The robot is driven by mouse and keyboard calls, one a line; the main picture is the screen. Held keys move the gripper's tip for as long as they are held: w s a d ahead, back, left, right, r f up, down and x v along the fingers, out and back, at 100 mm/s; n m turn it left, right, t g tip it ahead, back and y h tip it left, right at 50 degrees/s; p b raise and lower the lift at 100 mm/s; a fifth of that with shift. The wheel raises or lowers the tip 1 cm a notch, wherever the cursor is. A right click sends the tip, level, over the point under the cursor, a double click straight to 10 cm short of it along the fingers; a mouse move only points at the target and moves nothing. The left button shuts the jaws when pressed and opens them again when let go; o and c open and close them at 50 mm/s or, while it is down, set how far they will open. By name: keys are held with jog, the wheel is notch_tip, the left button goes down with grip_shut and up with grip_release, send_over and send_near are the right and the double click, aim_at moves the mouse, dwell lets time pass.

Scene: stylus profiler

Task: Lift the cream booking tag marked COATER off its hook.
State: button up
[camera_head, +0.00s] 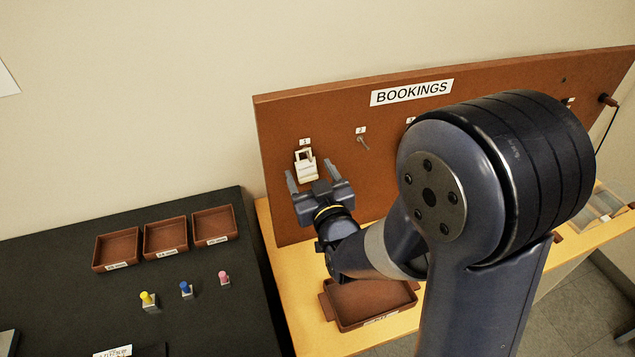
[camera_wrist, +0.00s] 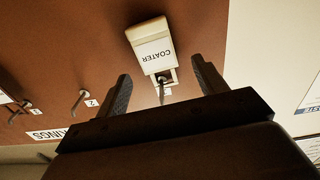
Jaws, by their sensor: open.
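The cream booking tag marked COATER (camera_head: 306,170) hangs on the hook at the left end of the brown bookings board (camera_head: 283,215). In the wrist view the tag (camera_wrist: 152,46) appears upside down, with its lettering readable and the hook (camera_wrist: 161,88) passing through the opening at its top. My gripper (camera_head: 311,176) is open in front of the board, its two fingers to either side of the tag. In the wrist view my gripper (camera_wrist: 161,85) has a finger on each side of the hook, apart from the tag. Whether the fingers are level with the tag in depth is hard to tell.
An empty hook (camera_head: 363,143) is right of the tag. A BOOKINGS label (camera_head: 411,92) is on the board. A brown tray (camera_head: 345,323) lies on the wooden table below. Small brown trays (camera_head: 166,254) and several coloured-top pegs (camera_head: 186,290) stand on the black bench at left. My arm hides much of the board.

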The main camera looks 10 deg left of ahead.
jog(key=shift+x, duration=0.9)
jog(key=shift+c, duration=0.5)
grip_shut()
jog(key=shift+s+d+r, duration=0.1)
jog(key=shift+d, duration=0.05)
jog(key=shift+s+d+r, duration=0.45)
jog(key=shift+s, duration=0.1)
dwell(0.3)
